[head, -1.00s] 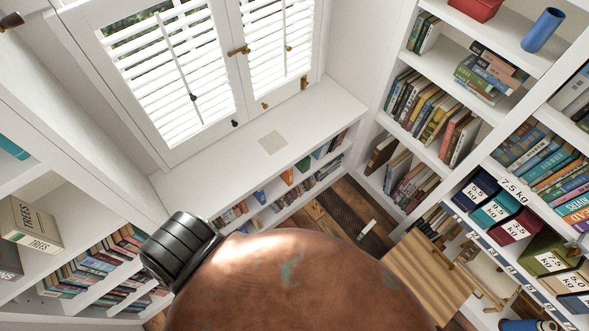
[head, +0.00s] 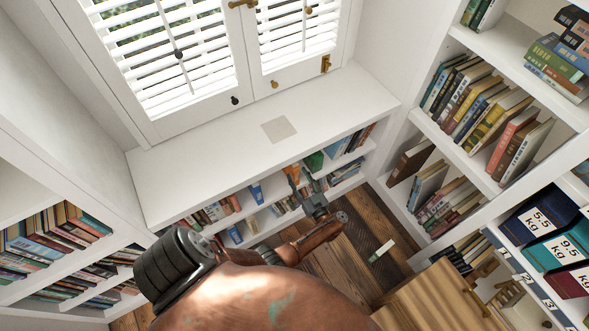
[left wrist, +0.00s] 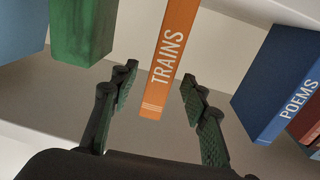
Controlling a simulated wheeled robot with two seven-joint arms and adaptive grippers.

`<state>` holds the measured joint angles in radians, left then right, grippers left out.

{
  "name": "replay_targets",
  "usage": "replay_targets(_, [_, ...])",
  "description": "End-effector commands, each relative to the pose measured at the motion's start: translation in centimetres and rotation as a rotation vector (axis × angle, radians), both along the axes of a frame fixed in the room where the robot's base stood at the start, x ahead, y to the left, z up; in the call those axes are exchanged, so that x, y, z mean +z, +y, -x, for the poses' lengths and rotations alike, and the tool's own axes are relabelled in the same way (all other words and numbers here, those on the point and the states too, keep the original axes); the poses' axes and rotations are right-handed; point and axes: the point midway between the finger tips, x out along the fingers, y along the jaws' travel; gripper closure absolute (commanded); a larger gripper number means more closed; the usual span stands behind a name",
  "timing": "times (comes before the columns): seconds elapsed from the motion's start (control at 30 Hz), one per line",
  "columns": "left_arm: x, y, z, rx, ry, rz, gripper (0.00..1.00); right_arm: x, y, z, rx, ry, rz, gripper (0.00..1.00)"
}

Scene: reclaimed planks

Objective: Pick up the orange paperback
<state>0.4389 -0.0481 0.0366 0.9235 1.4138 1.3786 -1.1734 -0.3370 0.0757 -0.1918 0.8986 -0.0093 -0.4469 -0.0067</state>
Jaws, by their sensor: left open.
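The orange paperback (left wrist: 168,60), marked TRAINS on its spine, stands in the left wrist view with its near end between my left gripper's fingers (left wrist: 158,78). The fingers are open, one on each side, with gaps to the spine. In the head view, the orange paperback (head: 292,174) shows as a small orange patch on the low bookcase under the window, partly hidden by my left gripper (head: 304,184). My right gripper is not in view.
A green book (left wrist: 84,28) and a blue book marked POEMS (left wrist: 280,85) stand on either side of the paperback, with gaps. The white counter (head: 210,160) overhangs the low shelves. A tall bookcase (head: 455,140) stands at the right.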

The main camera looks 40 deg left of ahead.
Motion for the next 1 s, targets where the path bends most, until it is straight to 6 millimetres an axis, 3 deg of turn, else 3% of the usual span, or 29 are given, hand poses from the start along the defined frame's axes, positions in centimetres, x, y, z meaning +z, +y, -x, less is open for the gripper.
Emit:
replay_targets(0.03, [-0.8, -0.3, -0.1, 0.024, 0.004, 0.009, 0.58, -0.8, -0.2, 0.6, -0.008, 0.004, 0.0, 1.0])
replay_targets(0.23, [-0.8, 0.4, -0.2, 0.065, 0.009, 0.021, 0.58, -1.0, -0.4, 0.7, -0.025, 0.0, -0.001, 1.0])
replay_targets(0.73, [-0.9, 6.3, -1.9, 0.062, 0.011, 0.02, 0.58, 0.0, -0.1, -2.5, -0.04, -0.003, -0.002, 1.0])
replay_targets(1.0, [-0.7, 6.9, -2.2, 0.06, 0.01, 0.022, 0.58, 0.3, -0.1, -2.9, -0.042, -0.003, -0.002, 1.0])
